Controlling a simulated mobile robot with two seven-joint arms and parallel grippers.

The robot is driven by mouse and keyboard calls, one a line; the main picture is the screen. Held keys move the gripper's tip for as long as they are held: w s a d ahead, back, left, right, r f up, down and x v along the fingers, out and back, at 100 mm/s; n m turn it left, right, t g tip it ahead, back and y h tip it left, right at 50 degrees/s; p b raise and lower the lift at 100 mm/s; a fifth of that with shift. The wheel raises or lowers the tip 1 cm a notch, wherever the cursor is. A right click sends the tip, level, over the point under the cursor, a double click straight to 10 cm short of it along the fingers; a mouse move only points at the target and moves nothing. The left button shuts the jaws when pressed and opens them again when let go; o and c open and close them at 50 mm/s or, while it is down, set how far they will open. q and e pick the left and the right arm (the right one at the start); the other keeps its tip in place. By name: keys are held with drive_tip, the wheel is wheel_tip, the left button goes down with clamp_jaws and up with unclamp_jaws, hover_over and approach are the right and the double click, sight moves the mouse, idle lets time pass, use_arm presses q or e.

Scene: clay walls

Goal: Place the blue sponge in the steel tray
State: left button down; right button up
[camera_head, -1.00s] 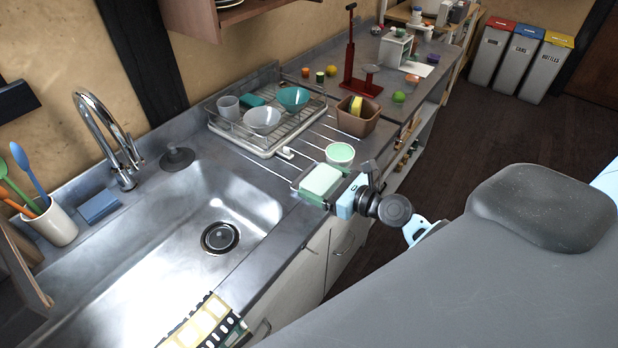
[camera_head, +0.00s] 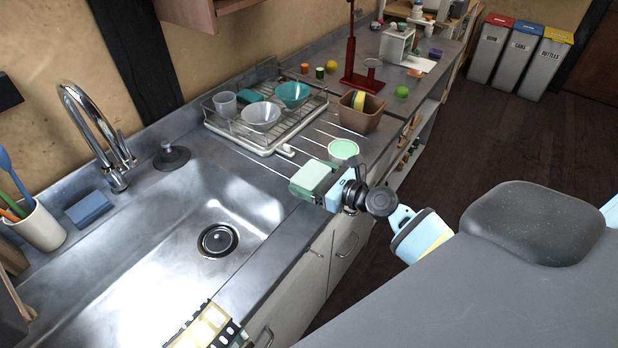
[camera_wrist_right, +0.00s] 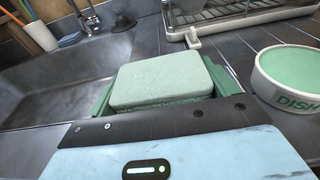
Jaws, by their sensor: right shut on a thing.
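A blue sponge (camera_head: 88,208) lies on the counter behind the sink, beside the tap. My right gripper (camera_head: 313,182) is shut on a pale green block (camera_head: 312,176), held over the counter near its front edge, right of the sink. In the right wrist view the pale green block (camera_wrist_right: 162,85) sits between the green fingers of the right gripper (camera_wrist_right: 165,95). I cannot tell whether it touches the counter. I cannot make out a steel tray for certain. My left gripper is not in view.
A round green-filled dish (camera_head: 343,151) stands close beside the right gripper. A dish rack (camera_head: 267,148) with bowls and a brown tub (camera_head: 372,119) stand behind. The steel sink (camera_head: 150,260) lies left, with a cup of utensils (camera_head: 42,228) and a yellow-black patterned item (camera_head: 208,326) around it.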

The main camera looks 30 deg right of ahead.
drive_tip(key=shift+r, duration=0.2)
drive_tip(key=shift+f, duration=0.3)
drive_tip(key=shift+f+b, duration=0.3)
drive_tip(key=shift+f, duration=0.05)
drive_tip(key=o, duration=0.8)
drive_tip(key=shift+c, duration=0.2)
drive_tip(key=shift+w+r+p, duration=0.1)
drive_tip(key=shift+r+p, duration=0.25)
drive_tip(key=shift+r, duration=0.3)
drive_tip(key=shift+s+d+r, duration=0.1)
drive_tip(key=shift+s+r, duration=0.15)
drive_tip(key=v, duration=1.1)
drive_tip(key=shift+s, duration=0.3)
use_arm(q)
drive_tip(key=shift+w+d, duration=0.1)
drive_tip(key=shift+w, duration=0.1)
use_arm(e)
drive_tip(key=shift+f, duration=0.1)
